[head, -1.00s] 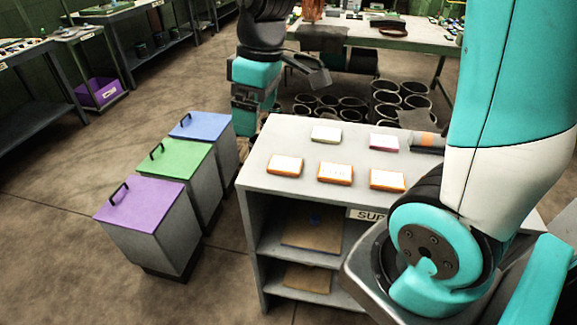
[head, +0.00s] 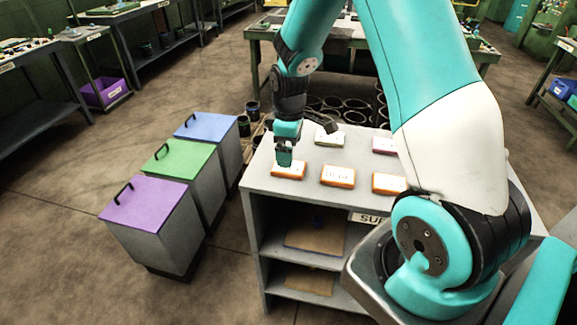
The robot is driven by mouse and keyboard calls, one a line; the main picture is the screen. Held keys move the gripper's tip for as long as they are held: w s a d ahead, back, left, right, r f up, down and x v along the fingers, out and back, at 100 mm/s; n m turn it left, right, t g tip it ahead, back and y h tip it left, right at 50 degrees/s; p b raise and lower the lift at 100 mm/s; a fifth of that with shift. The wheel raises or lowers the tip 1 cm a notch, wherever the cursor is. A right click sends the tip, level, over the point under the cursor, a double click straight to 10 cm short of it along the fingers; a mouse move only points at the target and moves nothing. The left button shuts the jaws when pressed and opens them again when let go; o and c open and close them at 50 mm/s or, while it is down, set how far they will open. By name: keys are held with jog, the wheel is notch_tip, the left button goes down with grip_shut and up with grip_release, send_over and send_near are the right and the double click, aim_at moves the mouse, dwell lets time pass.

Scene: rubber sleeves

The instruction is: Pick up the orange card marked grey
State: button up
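Three orange-edged cards with white tops lie in a row near the front of the grey shelf unit's top: a left card (head: 289,172), a middle card (head: 338,176) and a right card (head: 389,184). Each has dark lettering that is too small to read surely, so I cannot tell which one is marked grey. My gripper (head: 285,160) points down over the left card, at its back edge, and covers part of it. I cannot tell whether it touches the card. Its fingers are too small and dark to show whether they are open.
Behind the row lie a pale greenish card (head: 329,138) and a pink-edged card (head: 384,145), the latter partly hidden by my arm. Purple (head: 143,199), green (head: 181,160) and blue (head: 207,127) lidded bins stand left of the grey shelf unit (head: 262,180). Dark round pots (head: 340,116) stand behind.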

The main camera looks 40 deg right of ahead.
jog(key=f+p, duration=0.1)
jog(key=f, duration=0.1)
jog(key=f+p, duration=0.1)
jog(key=f, duration=0.1)
jog(key=shift+s+a, duration=0.15)
jog(key=shift+a, duration=0.05)
jog(key=shift+f, duration=0.65)
jog(key=c, duration=1)
